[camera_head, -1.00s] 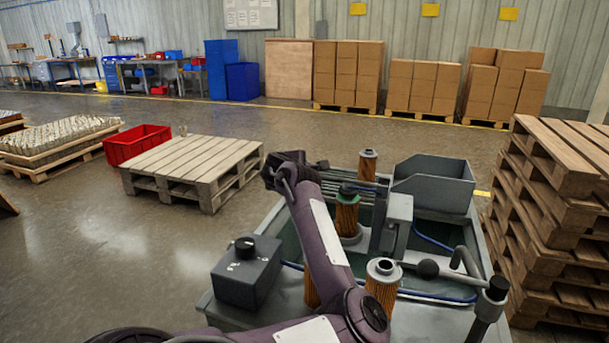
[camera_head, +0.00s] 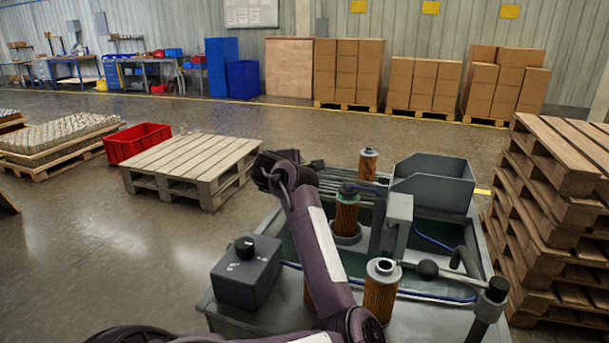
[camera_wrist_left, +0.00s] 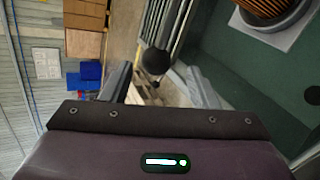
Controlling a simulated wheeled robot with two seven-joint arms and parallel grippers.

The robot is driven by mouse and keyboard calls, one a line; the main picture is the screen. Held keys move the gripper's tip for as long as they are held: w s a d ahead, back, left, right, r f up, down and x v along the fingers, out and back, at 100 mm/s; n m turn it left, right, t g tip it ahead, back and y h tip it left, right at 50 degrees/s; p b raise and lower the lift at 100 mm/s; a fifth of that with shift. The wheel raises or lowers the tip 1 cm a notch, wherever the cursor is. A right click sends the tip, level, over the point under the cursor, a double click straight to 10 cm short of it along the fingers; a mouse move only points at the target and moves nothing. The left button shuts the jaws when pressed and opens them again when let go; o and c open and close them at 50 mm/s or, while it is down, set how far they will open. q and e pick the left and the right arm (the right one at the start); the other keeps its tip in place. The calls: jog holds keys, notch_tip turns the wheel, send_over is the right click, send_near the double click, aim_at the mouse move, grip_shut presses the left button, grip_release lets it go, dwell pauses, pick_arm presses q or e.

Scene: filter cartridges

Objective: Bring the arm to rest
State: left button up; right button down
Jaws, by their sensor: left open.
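My left arm rises from the bottom of the head view, with its dark wrist (camera_head: 275,170) at the left rear of the grey bench. In the left wrist view my left gripper (camera_wrist_left: 158,88) is open, its fingers apart. A black ball (camera_wrist_left: 156,62) shows between them; I cannot tell its depth. No cartridge is between the fingers. Orange pleated filter cartridges stand on the bench: one at the back (camera_head: 368,165), one with a dark green top (camera_head: 346,215) in the middle, one in front (camera_head: 381,292). Another is mostly hidden behind my arm. My right gripper is not in view.
A grey control box with a black knob (camera_head: 246,275) sits left of my arm. Stacked pallets (camera_head: 555,220) stand beside the bench.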

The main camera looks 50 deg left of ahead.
pick_arm(q)
jog(key=v, duration=0.2)
jog(key=shift+s+d+r, duration=0.1)
jog(key=shift+s+r, duration=0.05)
jog(key=shift+s, duration=0.05)
dwell(0.5)
